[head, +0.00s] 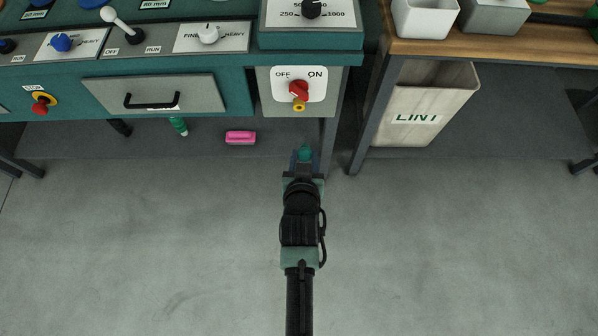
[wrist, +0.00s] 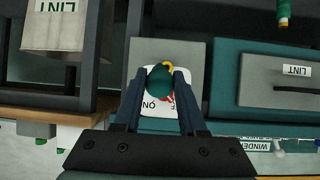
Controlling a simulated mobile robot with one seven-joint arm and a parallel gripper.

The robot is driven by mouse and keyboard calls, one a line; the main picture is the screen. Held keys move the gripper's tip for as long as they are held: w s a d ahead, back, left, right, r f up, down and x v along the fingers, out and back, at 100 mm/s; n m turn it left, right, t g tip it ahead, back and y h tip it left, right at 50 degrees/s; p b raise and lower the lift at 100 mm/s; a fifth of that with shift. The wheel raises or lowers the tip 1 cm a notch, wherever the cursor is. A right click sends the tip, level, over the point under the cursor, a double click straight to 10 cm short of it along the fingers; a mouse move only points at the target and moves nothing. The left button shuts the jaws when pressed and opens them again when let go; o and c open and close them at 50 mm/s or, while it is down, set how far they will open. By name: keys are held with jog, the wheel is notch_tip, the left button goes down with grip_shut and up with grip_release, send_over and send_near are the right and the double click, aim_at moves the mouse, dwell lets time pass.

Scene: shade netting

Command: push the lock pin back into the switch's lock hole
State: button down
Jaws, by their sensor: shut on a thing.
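The switch (head: 285,83) is a white plate marked OFF and ON on a grey box, with a red knob (head: 299,89). A yellow ring around the lock hole (head: 299,106) sits just below the knob. My gripper (head: 305,156) is in front of and below the switch, apart from it. It is shut on the lock pin (wrist: 157,79), whose rounded teal-green head shows between the fingers in the wrist view. The pin's shaft is hidden. In the wrist view the pin head overlaps part of the yellow ring (wrist: 168,66) and covers much of the knob.
A drawer (head: 151,97) with a black handle is left of the switch. A pink item (head: 240,137) lies below the bench. A table leg (head: 368,120) and a LINT bag (head: 424,103) stand to the right. The floor in front is clear.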

aim_at(302, 160)
jog(key=f+t+b, duration=0.1)
jog(key=b, duration=0.1)
jog(key=w+f+t+b, duration=0.1)
jog(key=f+b, duration=0.1)
jog(key=shift+w+a+f+b, duration=0.1)
jog(key=shift+f+b, duration=0.05)
jog(key=shift+b, duration=0.15)
jog(key=t+b, duration=0.1)
jog(key=b, duration=0.1)
jog(key=f+b, duration=0.1)
jog(key=b, duration=0.2)
jog(key=shift+w+a+t, duration=0.1)
jog(key=shift+w+t, duration=0.25)
jog(key=shift+t, duration=0.05)
jog(key=b, duration=0.2)
jog(key=t+b, duration=0.1)
jog(key=b, duration=0.1)
jog(key=shift+a+f, duration=0.2)
jog(key=shift+f, duration=0.2)
jog(key=t+b, duration=0.1)
jog(key=b, duration=0.1)
jog(key=shift+a+n+y+b, duration=0.2)
jog(key=shift+n+y+b, duration=0.1)
jog(key=shift+b, duration=0.1)
jog(key=shift+r, duration=0.15)
jog(key=shift+w, duration=0.25)
jog(key=shift+w+r+b, duration=0.1)
jog(key=shift+w+b, duration=0.2)
jog(key=shift+w, duration=1.4)
